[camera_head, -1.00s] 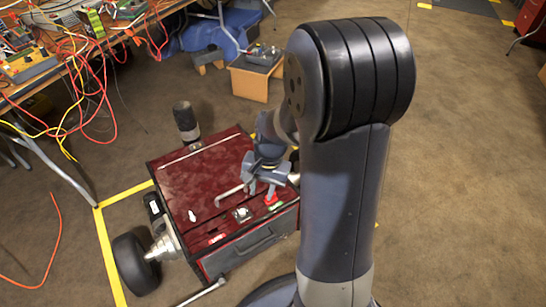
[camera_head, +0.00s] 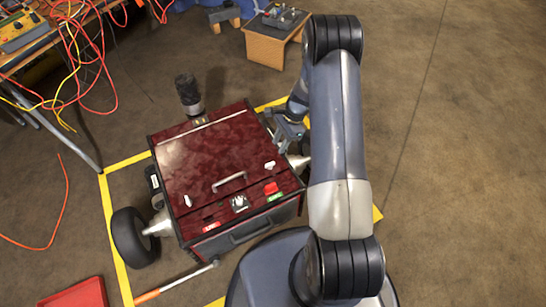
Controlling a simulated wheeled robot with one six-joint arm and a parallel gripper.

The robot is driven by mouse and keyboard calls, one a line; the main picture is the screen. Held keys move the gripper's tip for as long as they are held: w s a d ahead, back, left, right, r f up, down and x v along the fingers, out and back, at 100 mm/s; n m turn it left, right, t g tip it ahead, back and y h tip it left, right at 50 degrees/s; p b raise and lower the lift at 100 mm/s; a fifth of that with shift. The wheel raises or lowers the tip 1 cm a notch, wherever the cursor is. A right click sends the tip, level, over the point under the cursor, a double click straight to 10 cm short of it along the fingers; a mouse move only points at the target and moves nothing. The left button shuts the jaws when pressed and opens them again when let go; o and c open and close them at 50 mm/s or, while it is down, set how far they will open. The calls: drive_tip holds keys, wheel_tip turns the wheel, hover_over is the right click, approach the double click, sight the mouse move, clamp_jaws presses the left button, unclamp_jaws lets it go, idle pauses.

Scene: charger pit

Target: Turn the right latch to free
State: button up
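The dark red box (camera_head: 205,165) stands on the floor with its lid shut. The small white right latch (camera_head: 270,166) is on the lid near the right edge; its exact angle is too small to tell. A similar white left latch (camera_head: 187,201) is near the left edge. A red piece (camera_head: 270,188) and a green label (camera_head: 276,197) lie at the front right, and a red label (camera_head: 211,227) at the front left. My gripper (camera_head: 283,135) is just behind the right latch at the box's right edge. Its fingers look apart and empty, partly hidden by my arm.
Black wheels (camera_head: 132,237) flank the box. An orange-handled tool (camera_head: 175,283) lies in front. The floor at right is clear.

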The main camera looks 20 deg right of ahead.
sight(270, 164)
drive_tip(key=b+x, duration=0.2)
drive_tip(key=x, duration=0.7)
drive_tip(key=shift+s+a+f, duration=0.1)
drive_tip(key=shift+f, duration=0.2)
clamp_jaws()
